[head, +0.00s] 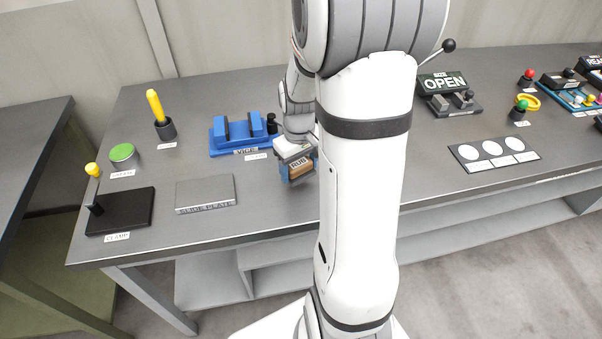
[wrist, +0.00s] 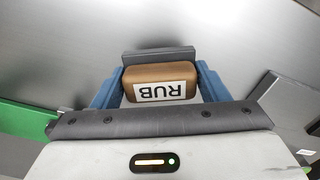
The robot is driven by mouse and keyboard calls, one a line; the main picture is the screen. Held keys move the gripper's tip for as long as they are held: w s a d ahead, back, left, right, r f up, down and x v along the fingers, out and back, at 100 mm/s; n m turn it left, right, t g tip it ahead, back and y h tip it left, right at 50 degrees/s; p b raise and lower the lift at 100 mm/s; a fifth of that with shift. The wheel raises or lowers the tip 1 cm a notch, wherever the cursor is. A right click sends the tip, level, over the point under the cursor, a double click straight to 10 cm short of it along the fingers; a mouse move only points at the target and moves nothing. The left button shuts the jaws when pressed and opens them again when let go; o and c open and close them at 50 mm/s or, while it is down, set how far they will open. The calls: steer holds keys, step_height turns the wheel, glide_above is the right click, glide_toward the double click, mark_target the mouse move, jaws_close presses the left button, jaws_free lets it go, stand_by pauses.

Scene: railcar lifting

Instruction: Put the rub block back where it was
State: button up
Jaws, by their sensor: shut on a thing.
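The rub block (head: 301,167) is brown with a white label reading RUB. It also shows in the wrist view (wrist: 160,83), between the blue fingers. My gripper (head: 297,177) is shut on it, near the front of the grey bench and right of the slide plate. The block's underside is hidden, so I cannot tell whether it touches the bench. A grey flat piece (wrist: 158,56) shows just beyond the block in the wrist view.
A grey slide plate (head: 205,193), a black clamp base (head: 120,211) and a blue vice (head: 240,135) stand to the left. A board with white circles (head: 493,151) lies to the right. My arm hides the bench's middle. Bare bench (head: 262,200) shows beside the slide plate.

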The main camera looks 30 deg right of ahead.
mark_target(300, 176)
steer(key=shift+s+f, duration=0.1)
steer(key=shift+f, duration=1.6)
steer(key=shift+f, duration=0.15)
steer(key=o, duration=0.9)
steer(key=shift+o, duration=0.2)
